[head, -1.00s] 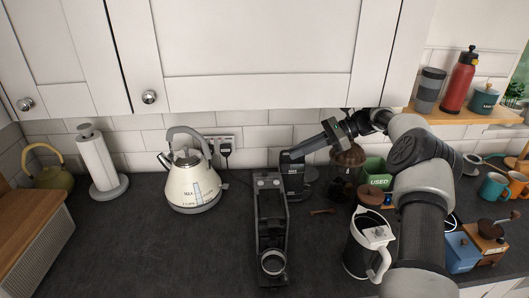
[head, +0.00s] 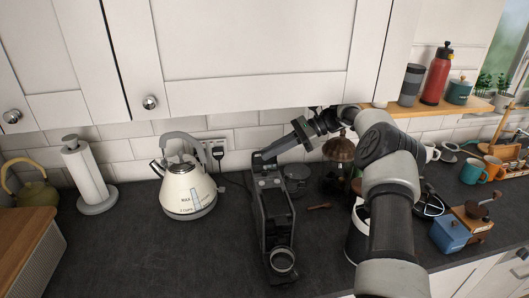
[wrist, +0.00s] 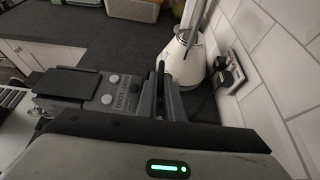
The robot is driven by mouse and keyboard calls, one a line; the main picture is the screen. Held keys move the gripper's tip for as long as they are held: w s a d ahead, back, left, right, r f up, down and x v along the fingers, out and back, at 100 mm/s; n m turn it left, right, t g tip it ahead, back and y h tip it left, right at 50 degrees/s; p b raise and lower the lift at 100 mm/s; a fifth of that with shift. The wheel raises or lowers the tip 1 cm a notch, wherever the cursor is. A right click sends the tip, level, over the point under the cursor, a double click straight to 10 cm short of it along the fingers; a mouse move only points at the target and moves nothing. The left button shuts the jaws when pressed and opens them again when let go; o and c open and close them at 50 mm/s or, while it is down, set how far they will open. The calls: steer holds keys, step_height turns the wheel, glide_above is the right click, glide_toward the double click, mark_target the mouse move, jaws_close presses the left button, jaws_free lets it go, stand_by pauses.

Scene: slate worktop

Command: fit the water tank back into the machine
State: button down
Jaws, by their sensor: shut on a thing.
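The coffee machine (head: 272,215) is a narrow, dark grey body with its round cup end toward the front edge. It also shows in the wrist view, with its buttons and grey top (wrist: 112,90). My gripper (head: 262,157) is at the machine's back end, shut on the dark water tank (head: 258,164). Only a small part of the tank shows in the head view, right behind the machine's top. Its lower part is hidden by the machine, so I cannot tell whether it is seated or only close behind.
A cream kettle (head: 186,190) stands left of the machine, near the wall socket (head: 216,150). A coffee grinder (head: 339,150) and a small brown-handled tool (head: 319,206) are to the right. A black and white jug (head: 357,235) is partly behind my arm.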

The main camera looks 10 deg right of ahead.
steer(key=shift+a, duration=0.1)
steer(key=shift+f+b, duration=0.85)
steer(key=shift+f, duration=1.6)
steer(key=c, duration=1.8)
jaws_free()
steer(key=shift+d+f, duration=0.1)
steer(key=shift+d, duration=0.1)
